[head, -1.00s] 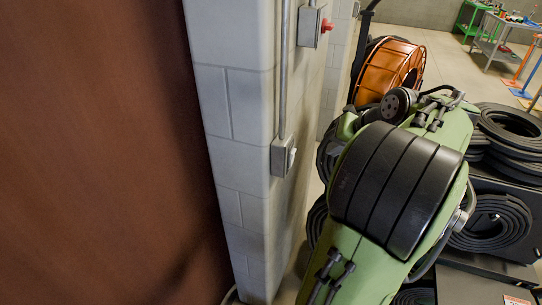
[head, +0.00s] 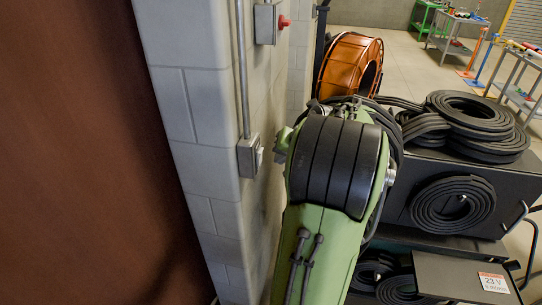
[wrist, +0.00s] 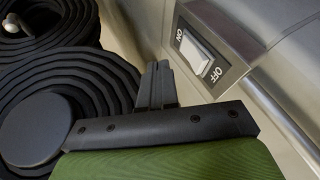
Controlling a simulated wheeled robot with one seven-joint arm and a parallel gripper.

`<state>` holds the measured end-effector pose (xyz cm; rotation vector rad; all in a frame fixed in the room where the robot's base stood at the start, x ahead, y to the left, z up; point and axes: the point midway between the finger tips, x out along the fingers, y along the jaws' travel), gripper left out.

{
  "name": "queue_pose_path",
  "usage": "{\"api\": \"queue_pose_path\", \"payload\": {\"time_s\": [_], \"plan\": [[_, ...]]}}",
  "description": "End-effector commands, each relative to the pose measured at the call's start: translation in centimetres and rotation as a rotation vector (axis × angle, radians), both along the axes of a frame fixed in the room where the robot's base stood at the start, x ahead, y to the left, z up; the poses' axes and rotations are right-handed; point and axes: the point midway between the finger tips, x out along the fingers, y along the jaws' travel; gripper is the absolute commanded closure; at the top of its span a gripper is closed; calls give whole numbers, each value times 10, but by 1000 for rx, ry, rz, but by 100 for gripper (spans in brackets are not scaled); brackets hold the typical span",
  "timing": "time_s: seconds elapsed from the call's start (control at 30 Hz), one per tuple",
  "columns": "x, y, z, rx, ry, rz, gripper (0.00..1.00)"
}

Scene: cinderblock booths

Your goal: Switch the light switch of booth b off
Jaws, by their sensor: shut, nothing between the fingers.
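The light switch (wrist: 194,52) is a white rocker in a grey metal box on the block wall, with ON marked at its left end and OFF at its right end. In the head view its box (head: 249,156) sits at the foot of a conduit on the wall's narrow face. My gripper (wrist: 158,72) is shut and empty. In the wrist view its fingertips are just left of the rocker, near the ON end; I cannot tell whether they touch it. In the head view my green arm hides the gripper. Which way the rocker is tilted is unclear.
A box with a red button (head: 268,23) is higher on the wall. An orange reel (head: 349,66) stands behind my arm. Coiled black hoses (head: 466,122) lie on a dark cabinet (head: 402,182) to the right. A brown panel (head: 85,150) fills the left.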

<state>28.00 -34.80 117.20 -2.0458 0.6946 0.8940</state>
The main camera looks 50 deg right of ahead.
Motion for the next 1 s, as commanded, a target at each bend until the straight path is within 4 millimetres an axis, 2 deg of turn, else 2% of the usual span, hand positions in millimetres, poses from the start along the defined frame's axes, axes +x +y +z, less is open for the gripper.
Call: {"api": "queue_pose_path", "payload": {"time_s": [0.1, 0.2, 0.53, 0.67, 1.0], "plan": [[18, 8, 7, -6, -3, 5, 100], [25, 11, 8, -7, -2, 2, 100], [27, 12, 8, -5, -2, 1, 100], [35, 16, 12, -6, 2, 4, 100], [35, 15, 16, -6, -1, 3, 100]]}}
